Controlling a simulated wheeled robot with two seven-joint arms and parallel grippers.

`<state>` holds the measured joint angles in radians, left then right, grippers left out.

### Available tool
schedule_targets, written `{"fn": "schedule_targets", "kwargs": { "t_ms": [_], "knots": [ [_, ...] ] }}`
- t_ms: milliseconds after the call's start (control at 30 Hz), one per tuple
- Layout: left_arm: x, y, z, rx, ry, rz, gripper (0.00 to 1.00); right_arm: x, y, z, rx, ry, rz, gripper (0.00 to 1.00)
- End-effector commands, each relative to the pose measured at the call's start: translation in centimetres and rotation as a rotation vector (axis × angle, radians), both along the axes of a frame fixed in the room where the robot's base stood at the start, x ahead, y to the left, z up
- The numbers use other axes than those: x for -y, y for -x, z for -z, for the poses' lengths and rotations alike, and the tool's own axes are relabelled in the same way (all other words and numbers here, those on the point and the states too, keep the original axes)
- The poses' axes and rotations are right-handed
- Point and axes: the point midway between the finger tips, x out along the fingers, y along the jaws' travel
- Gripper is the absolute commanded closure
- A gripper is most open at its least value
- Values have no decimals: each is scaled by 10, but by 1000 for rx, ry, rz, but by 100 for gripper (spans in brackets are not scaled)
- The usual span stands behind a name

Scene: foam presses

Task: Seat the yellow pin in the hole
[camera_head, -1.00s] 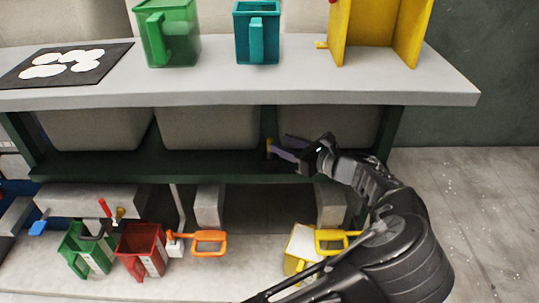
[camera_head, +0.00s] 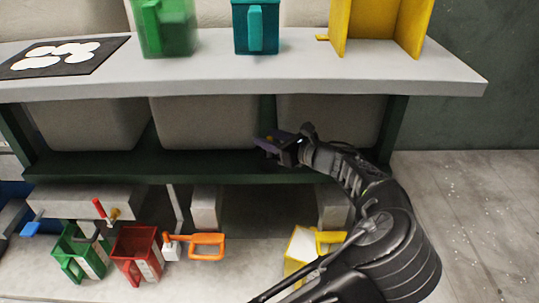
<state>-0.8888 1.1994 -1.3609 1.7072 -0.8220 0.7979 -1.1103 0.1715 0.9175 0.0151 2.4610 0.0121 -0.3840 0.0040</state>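I cannot make out the hole.
The grey bench top (camera_head: 225,82) carries a green container (camera_head: 166,28), a teal container (camera_head: 256,28) and a black mat (camera_head: 90,62). Below stand green (camera_head: 75,250), red (camera_head: 135,252) and yellow (camera_head: 300,248) containers and an orange handle (camera_head: 207,240). Open floor lies right.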

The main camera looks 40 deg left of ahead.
Motion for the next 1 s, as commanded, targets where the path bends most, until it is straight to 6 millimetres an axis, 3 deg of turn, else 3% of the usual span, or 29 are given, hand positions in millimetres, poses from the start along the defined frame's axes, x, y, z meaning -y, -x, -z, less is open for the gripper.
{"fn": "schedule_targets", "kwargs": {
  "t_ms": [433, 900, 1000],
  "knots": [
    [0, 0, 0, 0, 1, 0, 61, 0, 0, 0, 0, 0, 0, 64],
    [0, 0, 0, 0, 0, 0, 99, 0, 0, 0, -1, 0, 0, 64],
    [0, 0, 0, 0, 1, 0, 100, 0, 0, 0, -1, 0, 0, 64]
  ]
}}
